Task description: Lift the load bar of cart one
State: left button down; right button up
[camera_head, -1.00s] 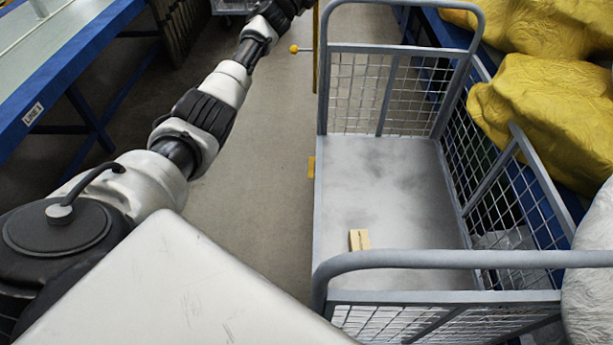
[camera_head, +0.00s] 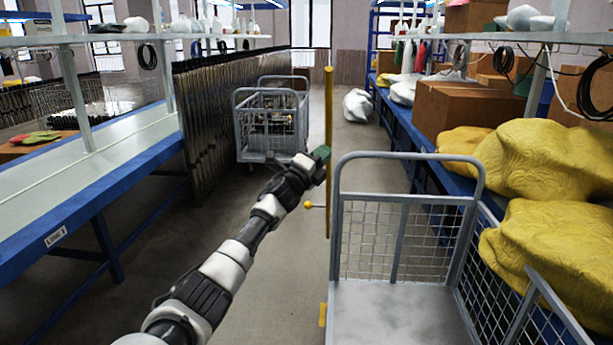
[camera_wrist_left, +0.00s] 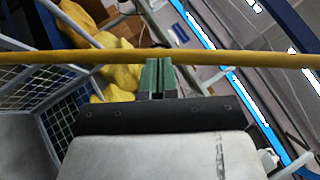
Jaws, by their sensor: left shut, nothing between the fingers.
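The yellow load bar (camera_head: 329,225) stands upright beside the near left corner post of the grey mesh cart (camera_head: 338,285); a short stub with a round yellow knob (camera_head: 308,204) sticks out to its left. My left gripper (camera_head: 321,154), with green fingers, is shut and empty beside the bar's upper part. In the left wrist view the bar (camera_wrist_left: 230,59) crosses at the fingertips of my left gripper (camera_wrist_left: 158,66); whether they touch is unclear. My right gripper is not in view.
Another cart (camera_head: 270,125) stands further down the aisle. A blue-framed table (camera_head: 110,170) is on the left. Yellow sacks (camera_head: 550,255) and cardboard boxes (camera_head: 460,108) lie on the blue bench to the right. The aisle floor (camera_head: 275,265) left of the near cart is clear.

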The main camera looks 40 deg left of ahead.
pick_arm(q)
jog(key=v, duration=0.7)
jog(key=shift+b, duration=0.4)
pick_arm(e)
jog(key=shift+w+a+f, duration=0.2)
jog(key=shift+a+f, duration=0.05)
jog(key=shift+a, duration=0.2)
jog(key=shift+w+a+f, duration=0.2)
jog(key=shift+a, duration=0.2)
pick_arm(q)
jog(key=shift+a, duration=0.1)
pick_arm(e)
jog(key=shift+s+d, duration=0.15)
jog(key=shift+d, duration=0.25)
